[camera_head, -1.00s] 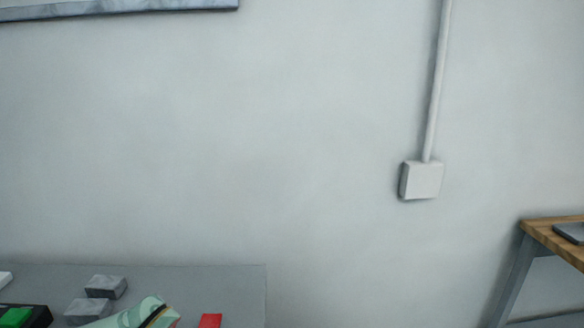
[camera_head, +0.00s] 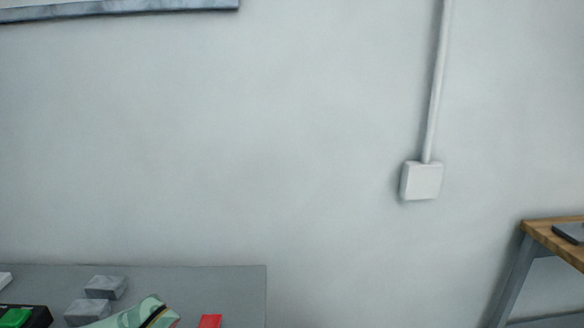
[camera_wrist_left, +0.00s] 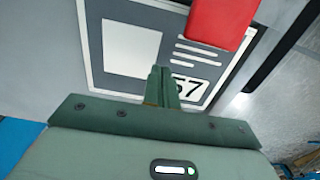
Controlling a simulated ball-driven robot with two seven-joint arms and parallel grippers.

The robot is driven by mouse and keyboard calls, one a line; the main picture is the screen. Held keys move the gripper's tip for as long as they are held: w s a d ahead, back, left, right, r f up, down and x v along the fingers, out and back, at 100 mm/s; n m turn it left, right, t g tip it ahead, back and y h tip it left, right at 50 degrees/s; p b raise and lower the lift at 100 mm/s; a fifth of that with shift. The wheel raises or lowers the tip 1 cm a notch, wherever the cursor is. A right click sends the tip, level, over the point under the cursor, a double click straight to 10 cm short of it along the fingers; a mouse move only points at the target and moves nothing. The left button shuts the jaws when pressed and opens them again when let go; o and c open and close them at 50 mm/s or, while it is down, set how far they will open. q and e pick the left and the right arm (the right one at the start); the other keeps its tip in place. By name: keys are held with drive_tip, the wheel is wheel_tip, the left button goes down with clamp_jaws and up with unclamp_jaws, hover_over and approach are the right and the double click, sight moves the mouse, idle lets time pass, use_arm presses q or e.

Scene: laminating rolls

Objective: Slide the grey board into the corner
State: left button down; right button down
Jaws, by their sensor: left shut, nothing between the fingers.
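In the left wrist view, a dark grey board (camera_wrist_left: 95,62) with a white border, a pale rectangle, white lines and the number 57 lies beyond my left gripper. I take it to be the grey board. My left gripper (camera_wrist_left: 160,72) is shut and empty, its fingertips over the lower part of the board. I cannot tell whether they touch it. The fingers hide part of the print. My right gripper is not in view.
A red block (camera_wrist_left: 220,18) overlaps the board's upper right in the wrist view; a red piece (camera_head: 210,321) shows on the grey table (camera_head: 225,288). Two grey blocks (camera_head: 106,287) and a black box with a green top (camera_head: 15,317) stand left. A wooden table (camera_head: 555,232) is at right.

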use_arm(q)
drive_tip(key=shift+f+b, duration=0.35)
drive_tip(key=shift+f, duration=0.6)
use_arm(e)
drive_tip(key=shift+s+a+f, duration=0.15)
drive_tip(key=shift+f, duration=0.2)
use_arm(q)
drive_tip(key=shift+w+d, duration=0.1)
use_arm(e)
drive_tip(key=shift+r, duration=0.1)
use_arm(q)
drive_tip(key=shift+w+d, duration=0.2)
drive_tip(key=shift+w, duration=0.05)
drive_tip(key=shift+w+d+f, duration=0.15)
drive_tip(key=shift+w+d, duration=0.15)
drive_tip(key=shift+d, duration=0.1)
